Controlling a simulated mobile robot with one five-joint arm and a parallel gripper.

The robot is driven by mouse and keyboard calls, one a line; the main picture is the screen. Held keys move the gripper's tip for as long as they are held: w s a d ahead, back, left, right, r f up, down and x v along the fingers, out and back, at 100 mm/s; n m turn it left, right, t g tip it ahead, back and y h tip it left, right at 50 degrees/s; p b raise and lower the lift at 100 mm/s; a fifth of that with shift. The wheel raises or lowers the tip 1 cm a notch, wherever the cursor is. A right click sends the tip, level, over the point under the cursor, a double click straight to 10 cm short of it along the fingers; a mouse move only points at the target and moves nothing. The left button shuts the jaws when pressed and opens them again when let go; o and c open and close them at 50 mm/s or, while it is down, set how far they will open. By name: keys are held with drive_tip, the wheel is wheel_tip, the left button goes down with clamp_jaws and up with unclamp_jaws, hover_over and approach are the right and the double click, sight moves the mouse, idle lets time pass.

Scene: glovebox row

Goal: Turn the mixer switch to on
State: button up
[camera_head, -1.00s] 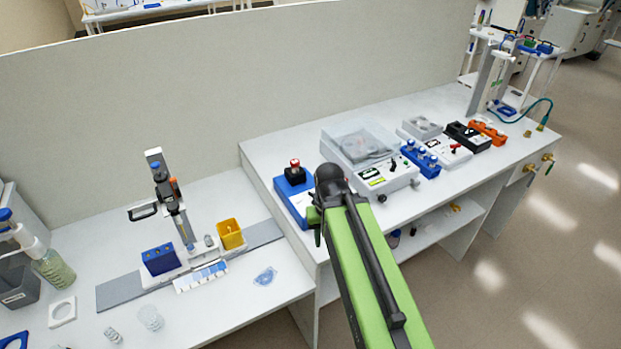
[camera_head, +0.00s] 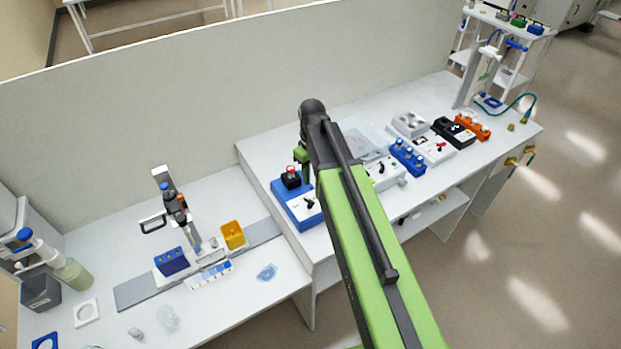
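A blue and white box (camera_head: 297,213) with a black head and red top (camera_head: 291,177) stands at the left end of the raised bench; it looks like the mixer. A small black switch (camera_head: 310,203) shows on its white front panel; its setting is too small to read. My arm reaches in from the lower right, and its end is just right of and above the box. My gripper (camera_head: 304,162) shows only as a green part beside the black head. Its fingertips are mostly hidden by the arm, so I cannot tell whether they touch anything.
Right of my arm, a white device with a clear lid (camera_head: 364,137) is partly hidden. Beyond it stand a blue rack (camera_head: 407,157), a white box (camera_head: 430,150) and a black box (camera_head: 455,133). A pipette stand (camera_head: 180,210) and yellow cup (camera_head: 232,235) stand on the lower bench.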

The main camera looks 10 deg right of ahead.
sight(311, 201)
drive_tip(key=shift+n, duration=0.5)
drive_tip(key=f+b, duration=0.5)
drive_tip(key=w+f+b, duration=0.1)
drive_tip(key=f+b, duration=0.4)
drive_tip(key=b, duration=0.1)
drive_tip(key=w+f+b, duration=0.1)
drive_tip(key=f+b, duration=0.3)
drive_tip(key=b, duration=0.1)
drive_tip(key=shift+f+b, duration=0.4)
drive_tip(key=shift+r, duration=0.1)
clamp_jaws()
